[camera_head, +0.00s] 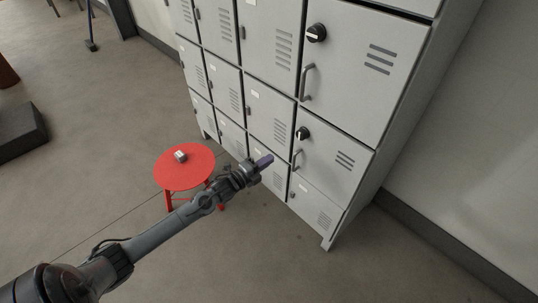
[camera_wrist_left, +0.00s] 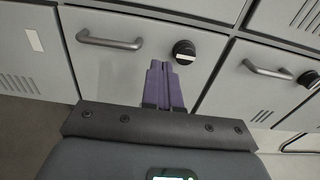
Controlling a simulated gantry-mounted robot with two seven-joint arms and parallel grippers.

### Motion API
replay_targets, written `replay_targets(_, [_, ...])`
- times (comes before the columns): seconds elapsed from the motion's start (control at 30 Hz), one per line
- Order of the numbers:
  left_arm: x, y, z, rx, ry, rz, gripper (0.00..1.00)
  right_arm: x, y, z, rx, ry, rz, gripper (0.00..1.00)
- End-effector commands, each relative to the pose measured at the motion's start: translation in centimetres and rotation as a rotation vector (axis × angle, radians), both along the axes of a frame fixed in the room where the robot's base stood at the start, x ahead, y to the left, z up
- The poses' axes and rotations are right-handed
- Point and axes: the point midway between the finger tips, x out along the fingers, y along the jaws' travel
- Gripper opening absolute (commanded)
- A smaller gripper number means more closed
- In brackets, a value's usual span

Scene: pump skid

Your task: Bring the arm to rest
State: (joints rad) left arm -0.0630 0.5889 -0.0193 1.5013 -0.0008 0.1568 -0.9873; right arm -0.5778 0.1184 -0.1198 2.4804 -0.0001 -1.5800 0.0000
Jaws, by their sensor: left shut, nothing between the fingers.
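My left arm comes in from the lower left in the head view. Its gripper (camera_head: 264,162) is in front of the lower grey locker doors, at the right of a red stool. In the left wrist view the purple fingers of the gripper (camera_wrist_left: 164,85) are together, with nothing between them. They point toward a grey locker door (camera_wrist_left: 115,75) with a bar handle (camera_wrist_left: 110,42) and a black round knob (camera_wrist_left: 184,52). I cannot tell the exact gap between fingertips and door. My right gripper is not in view.
The grey locker bank (camera_head: 365,75) fills the upper middle, its doors shut. The red stool (camera_head: 186,168) holds a small grey-white object (camera_head: 180,156). A dark block (camera_head: 20,135) lies at the far left. The floor in front of the stool is clear.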

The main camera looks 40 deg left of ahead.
Motion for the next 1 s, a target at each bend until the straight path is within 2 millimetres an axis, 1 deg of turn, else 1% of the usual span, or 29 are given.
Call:
replay_targets(0.2, [-1.2, 0.1, 0.1, 0.001, 0.009, 0.000, 0.00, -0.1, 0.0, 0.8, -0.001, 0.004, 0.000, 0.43])
replay_targets(0.27, [-1.8, -0.1, -0.2, -0.006, 0.024, 0.001, 0.00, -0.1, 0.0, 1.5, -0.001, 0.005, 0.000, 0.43])
replay_targets(0.37, [-3.5, -1.2, -1.2, -0.035, 0.069, 0.001, 0.00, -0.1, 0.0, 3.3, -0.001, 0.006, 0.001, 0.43])
replay_targets(0.4, [-4.5, -2.3, -1.4, -0.055, 0.085, -0.004, 0.00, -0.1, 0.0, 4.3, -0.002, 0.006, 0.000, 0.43])
replay_targets(0.47, [-5.9, -4.5, -0.9, -0.092, 0.097, -0.021, 0.00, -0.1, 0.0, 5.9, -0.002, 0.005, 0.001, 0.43])
replay_targets(0.5, [-6.9, -6.4, -0.2, -0.121, 0.104, -0.032, 0.00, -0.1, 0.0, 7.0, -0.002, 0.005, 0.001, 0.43])
replay_targets(0.57, [-8.5, -9.3, 1.0, -0.172, 0.137, -0.037, 0.00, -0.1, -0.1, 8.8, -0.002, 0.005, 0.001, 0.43])
replay_targets(0.6, [-9.7, -11.2, 1.8, -0.217, 0.174, -0.031, 0.00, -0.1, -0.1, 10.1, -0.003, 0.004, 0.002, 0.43])
replay_targets(0.7, [-12.8, -15.9, 4.4, -0.380, 0.311, 0.018, 0.00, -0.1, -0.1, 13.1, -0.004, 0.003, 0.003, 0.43])
replay_targets(0.8, [-15.6, -19.1, 6.7, -0.546, 0.458, 0.095, 0.00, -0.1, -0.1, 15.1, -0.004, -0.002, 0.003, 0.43])
replay_targets(0.83, [-16.5, -19.9, 7.4, -0.595, 0.503, 0.123, 0.00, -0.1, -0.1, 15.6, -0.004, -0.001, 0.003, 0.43])
replay_targets(0.9, [-18.5, -21.4, 9.2, -0.709, 0.606, 0.197, 0.00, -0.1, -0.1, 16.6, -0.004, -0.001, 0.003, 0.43])
replay_targets(1.0, [-21.3, -22.9, 11.4, -0.856, 0.742, 0.317, 0.00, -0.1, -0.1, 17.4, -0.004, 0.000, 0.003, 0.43])
